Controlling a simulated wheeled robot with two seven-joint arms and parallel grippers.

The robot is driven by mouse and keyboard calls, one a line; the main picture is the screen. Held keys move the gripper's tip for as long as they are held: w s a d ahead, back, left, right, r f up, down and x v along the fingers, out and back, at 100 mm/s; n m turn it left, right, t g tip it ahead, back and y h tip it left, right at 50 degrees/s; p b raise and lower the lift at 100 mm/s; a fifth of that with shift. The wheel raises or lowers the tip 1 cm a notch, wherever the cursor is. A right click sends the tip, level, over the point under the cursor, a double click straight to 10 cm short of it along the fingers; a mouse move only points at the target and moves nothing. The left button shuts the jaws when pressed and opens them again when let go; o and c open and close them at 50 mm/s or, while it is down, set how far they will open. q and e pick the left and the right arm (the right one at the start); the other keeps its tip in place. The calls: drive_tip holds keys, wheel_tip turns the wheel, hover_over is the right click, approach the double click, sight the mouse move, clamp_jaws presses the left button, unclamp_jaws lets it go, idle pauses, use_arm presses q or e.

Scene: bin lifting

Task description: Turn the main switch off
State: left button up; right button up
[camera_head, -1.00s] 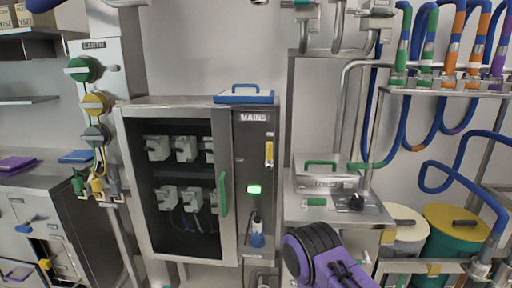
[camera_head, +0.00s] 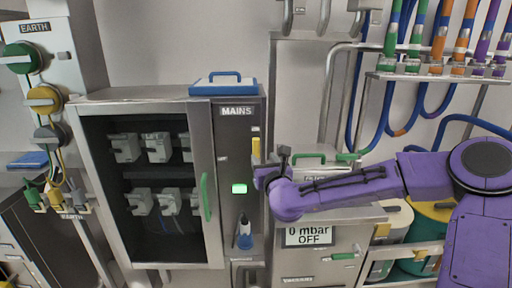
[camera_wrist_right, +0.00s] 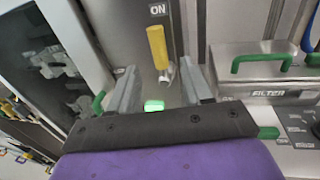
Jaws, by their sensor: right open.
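The main switch is a yellow lever (camera_head: 256,147) on the grey panel marked MAINS (camera_head: 238,140). In the right wrist view the yellow lever (camera_wrist_right: 157,46) hangs below an ON label (camera_wrist_right: 157,10), with its lower end at a metal pivot. A green light (camera_head: 239,188) is lit below the lever; it also shows in the wrist view (camera_wrist_right: 154,105). My right gripper (camera_head: 272,168) is in front of the panel, just below and right of the lever. In the wrist view its fingers (camera_wrist_right: 159,80) are open and apart, with nothing between them, pointing toward the lever. My left gripper is out of view.
A glass-doored cabinet (camera_head: 89,104) with a green handle (camera_head: 206,197) is left of the panel. A blue tray (camera_head: 224,90) lies on top. A filter box (camera_wrist_right: 262,69) with a green handle is close to the right. A box reading 0 mbar OFF (camera_head: 309,236) stands below my right arm.

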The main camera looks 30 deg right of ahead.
sight(257, 149)
drive_tip(key=p+x, duration=0.2)
drive_tip(key=x, duration=0.7)
drive_tip(key=shift+w+p, duration=0.35)
clamp_jaws()
